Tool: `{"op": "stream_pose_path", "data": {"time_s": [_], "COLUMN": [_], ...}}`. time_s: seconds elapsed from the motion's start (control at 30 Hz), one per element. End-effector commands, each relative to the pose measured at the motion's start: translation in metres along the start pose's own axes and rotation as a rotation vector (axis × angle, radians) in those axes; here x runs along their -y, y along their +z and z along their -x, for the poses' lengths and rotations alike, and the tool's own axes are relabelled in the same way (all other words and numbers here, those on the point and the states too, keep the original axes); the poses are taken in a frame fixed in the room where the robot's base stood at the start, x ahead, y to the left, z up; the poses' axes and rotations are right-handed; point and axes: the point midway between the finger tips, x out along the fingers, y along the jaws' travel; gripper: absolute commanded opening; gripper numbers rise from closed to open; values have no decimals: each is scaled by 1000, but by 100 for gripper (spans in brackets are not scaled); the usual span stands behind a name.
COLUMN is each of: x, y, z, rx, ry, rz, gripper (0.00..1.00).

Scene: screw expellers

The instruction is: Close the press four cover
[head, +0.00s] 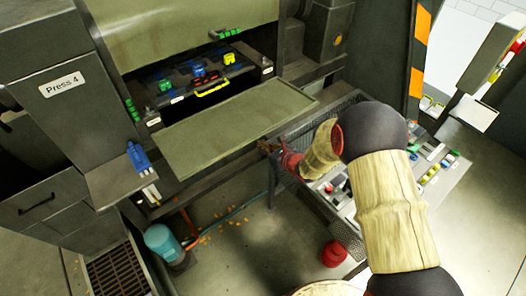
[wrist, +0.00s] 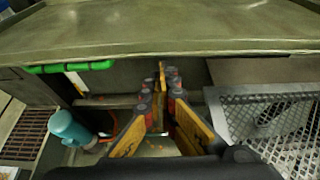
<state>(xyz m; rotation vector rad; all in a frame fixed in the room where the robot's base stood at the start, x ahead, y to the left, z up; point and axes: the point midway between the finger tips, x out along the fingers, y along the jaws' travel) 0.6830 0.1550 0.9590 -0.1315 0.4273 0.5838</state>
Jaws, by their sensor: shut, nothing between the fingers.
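The press labelled "Press 4" (head: 62,85) stands at the left in the head view. Its olive-green lower cover panel (head: 235,128) sticks out flat in front of an opening. The panel's near edge also spans the top of the wrist view (wrist: 160,28). My gripper (head: 266,147) is at the panel's right front edge, low beside it. In the wrist view my gripper (wrist: 162,72) has its yellow-sided fingers together and empty, just below the panel edge. I cannot tell whether it touches the panel.
Inside the opening are coloured parts and a yellow handle (head: 212,88). An upper green panel (head: 180,30) is above. A mesh-sided table (head: 340,215) with small parts stands right of the gripper; its mesh is close in the wrist view (wrist: 280,130). A teal cylinder (head: 163,243) stands below left.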

Motion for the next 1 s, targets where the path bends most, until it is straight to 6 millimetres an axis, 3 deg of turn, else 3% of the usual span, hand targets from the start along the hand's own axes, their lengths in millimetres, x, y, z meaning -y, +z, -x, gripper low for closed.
{"op": "stream_pose_path", "data": {"time_s": [0.5,1.0], "x": [0,0], "y": [4,29], "z": [2,10], "rx": [-4,-62], "ry": [1,0], "rz": [-1,1], "gripper": [0,0]}}
